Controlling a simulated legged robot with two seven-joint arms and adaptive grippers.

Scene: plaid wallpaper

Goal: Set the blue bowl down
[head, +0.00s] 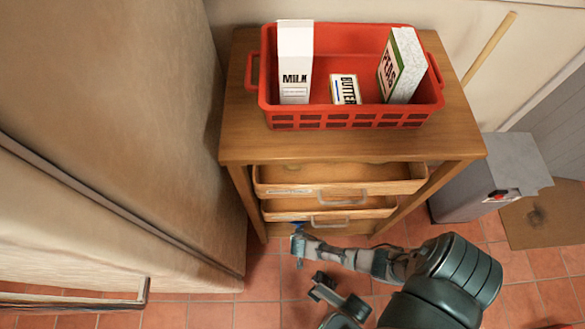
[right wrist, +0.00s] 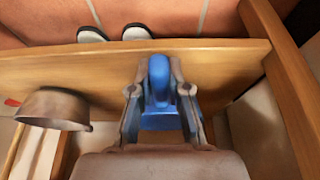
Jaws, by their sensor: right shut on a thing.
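My right gripper (head: 298,240) is at the front left of the wooden drawer stand, low down by its bottom shelf. In the right wrist view the right gripper (right wrist: 160,92) is shut on a blue thing (right wrist: 160,108), taken as the blue bowl. Its round shape is mostly hidden between the fingers. Only a small blue patch of it (head: 297,228) shows in the head view. The wooden shelf (right wrist: 70,75) lies behind the blue thing; I cannot tell if they touch.
A red basket (head: 350,121) with a milk carton (head: 295,65), butter (head: 345,89) and a peas box (head: 402,65) stands on the stand's top (head: 235,140). Two drawers (head: 340,190) are partly open. A grey bin (head: 490,180) stands at right. A brown pot (right wrist: 53,108) is at left.

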